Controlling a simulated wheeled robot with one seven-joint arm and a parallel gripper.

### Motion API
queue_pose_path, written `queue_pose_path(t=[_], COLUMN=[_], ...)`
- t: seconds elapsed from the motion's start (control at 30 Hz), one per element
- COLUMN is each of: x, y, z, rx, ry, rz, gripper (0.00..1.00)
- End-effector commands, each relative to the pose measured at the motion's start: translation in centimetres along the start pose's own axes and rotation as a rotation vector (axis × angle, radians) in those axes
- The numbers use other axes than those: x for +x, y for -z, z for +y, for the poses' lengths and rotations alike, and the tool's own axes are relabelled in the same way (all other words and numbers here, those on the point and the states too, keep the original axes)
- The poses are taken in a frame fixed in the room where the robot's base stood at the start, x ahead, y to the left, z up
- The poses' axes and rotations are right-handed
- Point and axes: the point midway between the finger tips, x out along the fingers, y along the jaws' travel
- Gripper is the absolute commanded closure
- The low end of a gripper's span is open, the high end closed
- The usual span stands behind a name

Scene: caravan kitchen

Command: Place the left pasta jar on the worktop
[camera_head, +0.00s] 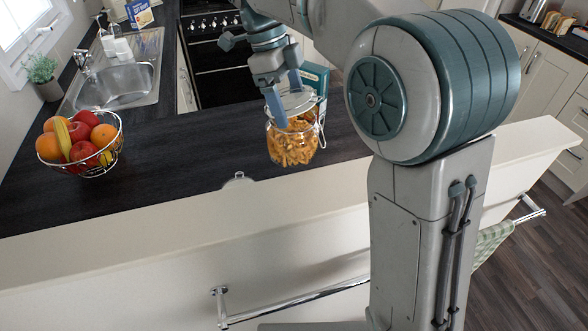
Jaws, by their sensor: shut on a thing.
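A glass jar of pasta (291,143) with a pale lid and a wire clip is at the middle of the view, over the dark worktop (190,165). My gripper (287,100) comes down from above and is shut on the jar at its lid, with one blue finger in front. The jar looks upright. I cannot tell whether its base touches the worktop or hangs just above it. No second pasta jar can be made out.
A wire fruit bowl (98,172) stands at the left, near a sink (115,87). A rail (290,302) runs below. Worktop between bowl and jar is clear.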

Motion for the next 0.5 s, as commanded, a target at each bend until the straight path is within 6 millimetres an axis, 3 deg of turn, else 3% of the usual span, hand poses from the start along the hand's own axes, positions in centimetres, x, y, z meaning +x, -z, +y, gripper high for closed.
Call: queue_pose_path(t=[0.5], x=[12.1], y=[-3.8], z=[-0.7], rx=[-0.001], ry=[-0.003], rz=[0.003], gripper=[0.86])
